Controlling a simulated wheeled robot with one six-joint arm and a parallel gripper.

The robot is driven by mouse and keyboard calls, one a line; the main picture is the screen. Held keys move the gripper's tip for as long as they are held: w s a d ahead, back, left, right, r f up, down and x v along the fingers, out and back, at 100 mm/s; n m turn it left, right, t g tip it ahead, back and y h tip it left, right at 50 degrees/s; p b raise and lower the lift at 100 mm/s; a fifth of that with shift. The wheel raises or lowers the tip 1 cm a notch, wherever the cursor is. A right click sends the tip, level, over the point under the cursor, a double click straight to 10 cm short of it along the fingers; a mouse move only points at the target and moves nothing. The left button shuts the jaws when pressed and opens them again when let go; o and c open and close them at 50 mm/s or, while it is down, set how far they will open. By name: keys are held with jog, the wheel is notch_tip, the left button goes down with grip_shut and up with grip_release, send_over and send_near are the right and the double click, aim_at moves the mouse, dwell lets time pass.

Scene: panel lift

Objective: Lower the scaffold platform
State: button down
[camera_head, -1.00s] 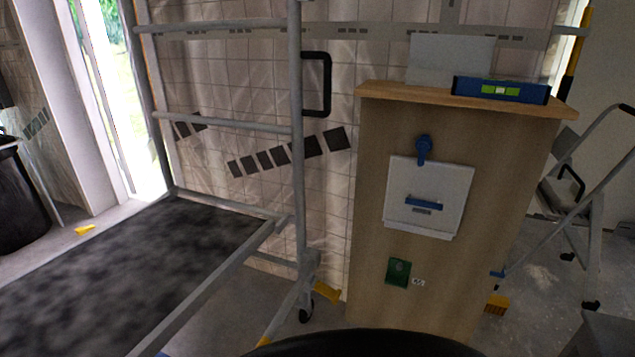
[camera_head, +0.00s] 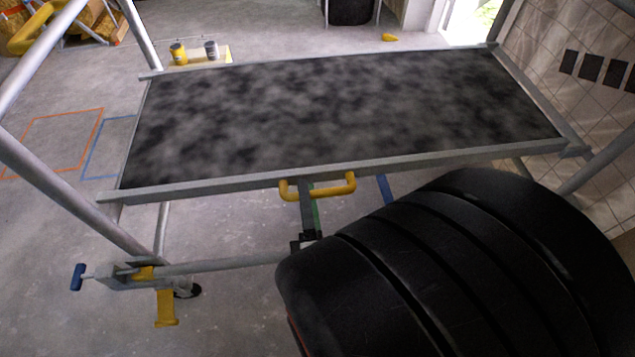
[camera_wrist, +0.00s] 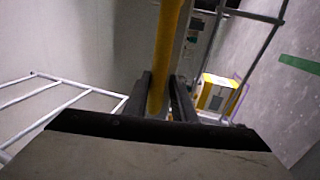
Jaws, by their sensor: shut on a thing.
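The scaffold platform (camera_head: 345,110) is a dark mottled deck in a grey metal frame. It lies across the head view and looks about level, above the floor. A yellow handle (camera_head: 320,188) is on the middle of its near rail. In the wrist view, my gripper (camera_wrist: 163,103) has its dark fingers closed on a yellow bar (camera_wrist: 166,45), which looks like this handle. In the head view, my black arm fills the lower right and hides part of the near frame. The grip itself is hard to make out there.
Scaffold tubes (camera_head: 60,195) rise at the left. A blue-handled pin (camera_head: 78,277) and a yellow foot piece (camera_head: 166,307) are at the lower left. Two cans (camera_head: 211,50) stand beyond the platform. A tiled wall (camera_head: 600,110) bounds the right. The floor at left is open.

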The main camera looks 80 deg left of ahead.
jog(key=c, duration=1.6)
grip_release()
jog(key=shift+s+d+f, duration=0.1)
jog(key=shift+d+f, duration=0.05)
jog(key=shift+f, duration=0.55)
jog(key=shift+c, duration=0.2)
jog(key=shift+r, duration=0.15)
jog(key=shift+r, duration=0.15)
jog(key=shift+r, duration=5.05)
